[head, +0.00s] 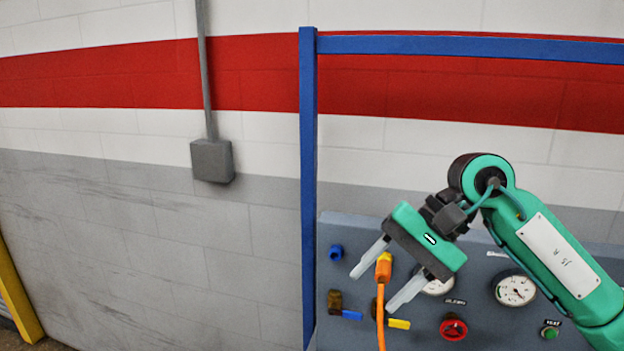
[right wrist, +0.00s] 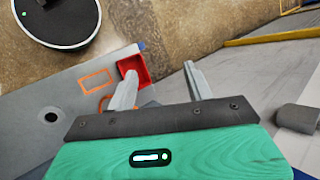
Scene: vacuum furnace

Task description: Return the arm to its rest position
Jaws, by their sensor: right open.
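My right arm comes in from the right in the head view, bent at the elbow. Its green gripper (head: 372,291) is open in front of the instrument panel (head: 590,262), with its two pale fingers spread and pointing down and left. An orange connector (head: 384,267) with an orange cable (head: 380,325) shows between the fingers in the picture; neither finger visibly grips it. In the right wrist view the gripper (right wrist: 159,68) is open, with nothing between its fingertips. My left gripper is in neither view.
The panel carries a gauge (head: 515,289), a red knob (head: 453,327), a green button (head: 550,332) and a blue fitting (head: 336,251). A blue frame post (head: 308,190) stands at its left. A red open box (right wrist: 137,66) shows in the wrist view.

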